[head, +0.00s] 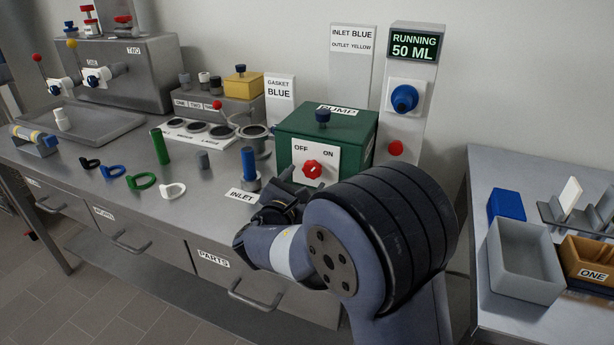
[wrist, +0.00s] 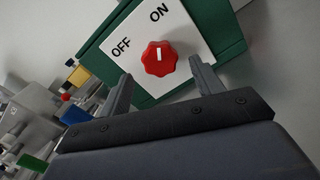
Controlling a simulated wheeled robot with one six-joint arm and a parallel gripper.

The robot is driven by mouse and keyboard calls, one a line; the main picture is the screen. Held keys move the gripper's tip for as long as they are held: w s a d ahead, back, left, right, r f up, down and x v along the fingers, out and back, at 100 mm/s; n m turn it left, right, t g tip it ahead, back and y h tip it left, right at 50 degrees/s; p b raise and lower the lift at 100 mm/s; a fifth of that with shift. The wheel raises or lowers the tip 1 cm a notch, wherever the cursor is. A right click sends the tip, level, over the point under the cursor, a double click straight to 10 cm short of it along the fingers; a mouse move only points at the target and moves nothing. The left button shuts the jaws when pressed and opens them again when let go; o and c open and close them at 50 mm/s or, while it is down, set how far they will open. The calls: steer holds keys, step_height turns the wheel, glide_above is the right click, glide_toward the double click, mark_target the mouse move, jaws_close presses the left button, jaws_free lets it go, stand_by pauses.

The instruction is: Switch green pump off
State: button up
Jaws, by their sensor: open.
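The green pump (head: 354,140) stands on the bench, labelled PUMP on top. Its white front plate (head: 327,155) carries OFF on the left, ON on the right and a red knob (head: 313,169). The knob's white mark points toward ON, which the wrist view also shows on the knob (wrist: 158,60). My gripper (head: 284,186) is just in front of the plate, low and to the left of the knob in the head view. In the wrist view my gripper (wrist: 160,74) is open, its fingers on either side below the knob, apparently not touching it.
A post display (head: 413,47) reads RUNNING 50 ML, above a blue knob (head: 404,98) and a red button (head: 396,148). A blue cylinder (head: 249,163) stands close left of my gripper. A side table with bins (head: 526,262) is right.

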mark_target(312, 170)
steer(key=shift+x, duration=1.4)
steer(key=shift+c, duration=0.4)
steer(key=c, duration=0.9)
